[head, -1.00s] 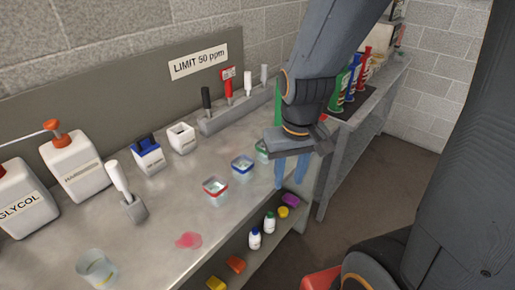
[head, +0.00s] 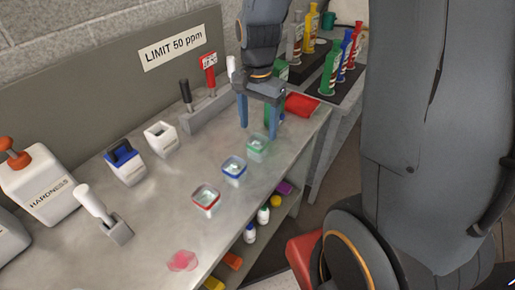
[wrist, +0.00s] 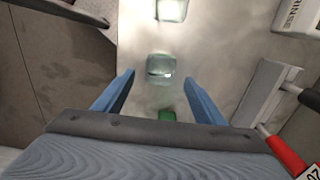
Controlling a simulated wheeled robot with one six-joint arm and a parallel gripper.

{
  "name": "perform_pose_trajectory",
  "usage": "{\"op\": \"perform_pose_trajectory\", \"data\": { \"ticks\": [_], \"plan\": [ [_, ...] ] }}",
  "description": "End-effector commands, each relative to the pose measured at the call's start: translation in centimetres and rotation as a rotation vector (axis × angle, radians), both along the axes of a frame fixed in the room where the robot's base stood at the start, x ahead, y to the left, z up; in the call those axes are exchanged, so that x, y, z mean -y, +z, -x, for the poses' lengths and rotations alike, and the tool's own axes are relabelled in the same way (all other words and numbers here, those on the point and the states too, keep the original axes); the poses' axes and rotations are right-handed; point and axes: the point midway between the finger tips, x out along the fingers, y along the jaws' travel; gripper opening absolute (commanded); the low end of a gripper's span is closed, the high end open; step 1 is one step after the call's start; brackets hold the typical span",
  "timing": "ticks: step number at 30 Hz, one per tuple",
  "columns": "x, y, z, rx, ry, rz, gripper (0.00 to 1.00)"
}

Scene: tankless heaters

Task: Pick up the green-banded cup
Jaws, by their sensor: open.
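The green-banded cup (head: 257,147) is a small clear cup standing on the metal bench, at the far end of a row of cups. My gripper (head: 259,131) is open, with its two blue fingers pointing down just behind and above this cup in the head view. In the wrist view, the cup (wrist: 160,69) shows between and just beyond the fingertips of my gripper (wrist: 159,75). Nothing is held. Whether the fingers are level with the cup's rim I cannot tell.
The blue-banded cup (head: 233,171) and red-banded cup (head: 206,200) stand nearer in the row. A green object (head: 275,110) stands close behind my gripper, partly hidden. A pink puddle (head: 182,261) lies in front.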

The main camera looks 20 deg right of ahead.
Motion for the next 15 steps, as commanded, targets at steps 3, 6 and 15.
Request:
{"op": "perform_pose_trajectory", "data": {
  "ticks": [3, 6, 15],
  "plan": [
    [0.0, -1.2, 0.1, -0.004, -0.003, 0.0, 0.64],
    [0.0, -2.0, 0.1, -0.002, -0.001, 0.0, 0.64],
    [-0.2, -5.0, 0.4, -0.004, 0.0, 0.0, 0.64]
  ]
}}
